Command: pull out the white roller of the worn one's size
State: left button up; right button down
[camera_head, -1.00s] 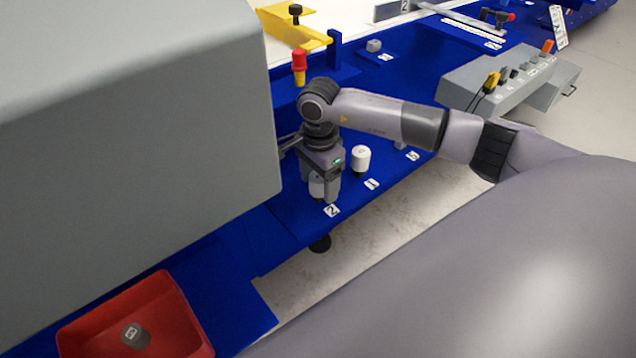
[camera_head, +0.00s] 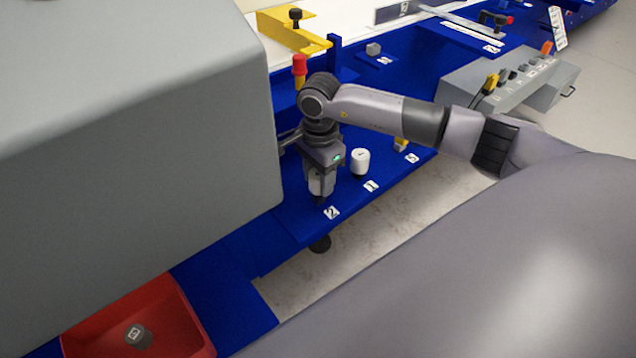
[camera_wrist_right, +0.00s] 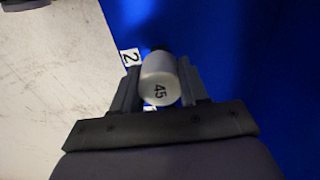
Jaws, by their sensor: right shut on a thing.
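My right gripper (camera_head: 321,186) is shut on a white roller (camera_head: 316,184) above the blue bench near the label 2. In the right wrist view, the roller (camera_wrist_right: 158,78) sits between the two fingers (camera_wrist_right: 160,92) and its end face reads 45. A dark part shows at its far end; I cannot tell whether it belongs to the roller or to a holder. A second white roller (camera_head: 360,160) stands upright near label 1. A dark grey roller (camera_head: 137,335) lies in the red bin (camera_head: 185,318); its mark is too small to read. My left gripper is not in view.
A large grey housing (camera_head: 130,120) stands close to the left of my right gripper. A red-capped post (camera_head: 299,68) and a yellow bracket (camera_head: 290,30) are behind it. A grey box with knobs (camera_head: 510,80) is at the right. The bench's front edge is close.

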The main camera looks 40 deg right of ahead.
jog(key=shift+r+p, duration=1.45)
jog(key=shift+r, duration=0.75)
